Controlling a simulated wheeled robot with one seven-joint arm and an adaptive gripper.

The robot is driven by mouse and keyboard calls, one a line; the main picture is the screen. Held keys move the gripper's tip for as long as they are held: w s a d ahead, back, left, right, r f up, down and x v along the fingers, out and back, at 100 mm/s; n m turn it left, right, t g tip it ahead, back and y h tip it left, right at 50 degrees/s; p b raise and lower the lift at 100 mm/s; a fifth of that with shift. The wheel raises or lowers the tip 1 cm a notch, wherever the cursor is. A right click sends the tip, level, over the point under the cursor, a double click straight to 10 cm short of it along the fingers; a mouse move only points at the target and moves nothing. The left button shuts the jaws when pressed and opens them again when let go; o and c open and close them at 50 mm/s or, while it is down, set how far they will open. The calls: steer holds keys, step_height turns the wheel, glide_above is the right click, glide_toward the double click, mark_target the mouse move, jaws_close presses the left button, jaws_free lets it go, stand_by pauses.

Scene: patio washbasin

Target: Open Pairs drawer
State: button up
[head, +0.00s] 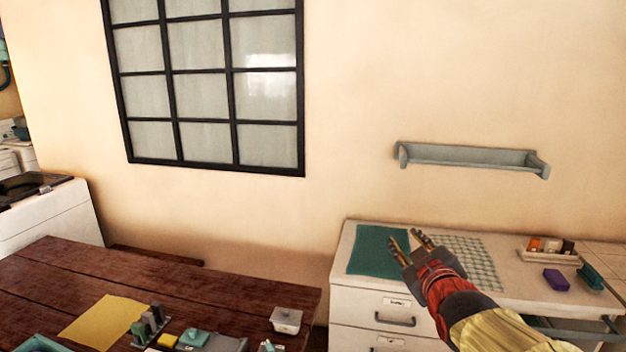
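A white drawer cabinet (341,275) stands against the wall at the right. Its upper left drawer (350,309) has a small label and a dark bar handle (394,320). A lower drawer (350,340) with a label shows at the bottom edge. Both look shut. The labels are too small to read, so I cannot tell which drawer is Pairs. My gripper (407,238) appears in front of the cabinet top, over the green mat (373,252) in the picture. Its two fingers are apart with nothing visible between them. My arm hides part of the cabinet front.
On the cabinet lie a checked cloth (475,263), a tray (535,258) of small items, a purple block (556,280) and a teal item (590,275). A wall shelf (470,156) hangs above. A dark wooden table (215,298) with several small objects stands at the left.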

steer(key=s+d+f+m+g+h, duration=0.15)
steer(key=s+f+m+g, duration=0.45)
steer(key=f, duration=0.6)
steer(key=s+a+f+g, duration=0.1)
steer(key=s+f+g, duration=0.1)
steer(key=s, duration=1)
steer(key=s+a+f+m+g+y, duration=0.1)
steer(key=s+f+g, duration=0.1)
steer(key=s, duration=1)
steer(key=shift+a, duration=0.15)
